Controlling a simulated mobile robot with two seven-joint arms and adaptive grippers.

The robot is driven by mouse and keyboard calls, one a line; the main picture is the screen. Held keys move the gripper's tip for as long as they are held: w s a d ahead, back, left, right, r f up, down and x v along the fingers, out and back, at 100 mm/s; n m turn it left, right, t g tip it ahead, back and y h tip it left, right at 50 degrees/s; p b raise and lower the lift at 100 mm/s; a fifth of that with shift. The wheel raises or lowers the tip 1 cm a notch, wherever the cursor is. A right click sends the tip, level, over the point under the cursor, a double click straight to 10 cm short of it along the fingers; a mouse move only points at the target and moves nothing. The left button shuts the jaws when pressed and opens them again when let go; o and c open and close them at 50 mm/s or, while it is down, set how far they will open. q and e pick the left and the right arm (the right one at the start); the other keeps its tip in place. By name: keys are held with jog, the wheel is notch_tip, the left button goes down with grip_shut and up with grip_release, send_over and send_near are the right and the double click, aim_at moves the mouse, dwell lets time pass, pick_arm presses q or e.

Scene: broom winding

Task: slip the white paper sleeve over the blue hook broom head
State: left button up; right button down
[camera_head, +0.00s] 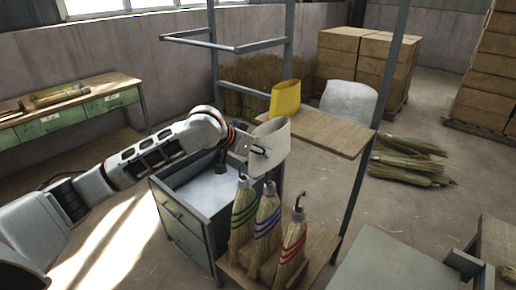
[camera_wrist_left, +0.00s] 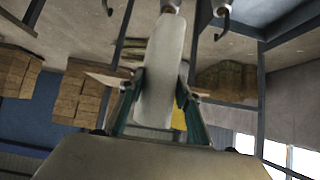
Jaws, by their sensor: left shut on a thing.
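The white paper sleeve (camera_head: 270,138) is upright in my left gripper (camera_head: 262,151), which is shut on its side. In the left wrist view the sleeve (camera_wrist_left: 160,75) is a pale strip between the two fingers (camera_wrist_left: 158,108). The blue-banded broom head (camera_head: 267,217) stands in the middle of a row of three, its dark hook pointing up. The sleeve's lower end appears just above that hook and apart from it; the exact depth between them is hard to tell. My right gripper is not in view.
The green-banded broom (camera_head: 243,215) and red-banded broom (camera_head: 291,248) stand close on either side in a wooden rack (camera_head: 324,243). A yellow sleeve (camera_head: 285,98) and a pale grey sleeve (camera_head: 348,102) stand on the wooden shelf (camera_head: 325,131) behind. A metal frame post (camera_head: 375,130) rises at right.

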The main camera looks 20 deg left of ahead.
pick_arm(q)
jog(key=shift+s+f, duration=0.15)
jog(key=shift+f, duration=0.05)
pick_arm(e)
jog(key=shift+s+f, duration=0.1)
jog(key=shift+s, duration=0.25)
pick_arm(q)
jog(key=shift+f, duration=0.2)
jog(key=shift+f, duration=0.1)
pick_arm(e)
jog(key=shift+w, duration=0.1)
pick_arm(q)
notch_tip(320, 180, down, 7)
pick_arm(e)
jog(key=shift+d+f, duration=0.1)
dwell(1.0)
pick_arm(q)
jog(key=shift+f, duration=0.2)
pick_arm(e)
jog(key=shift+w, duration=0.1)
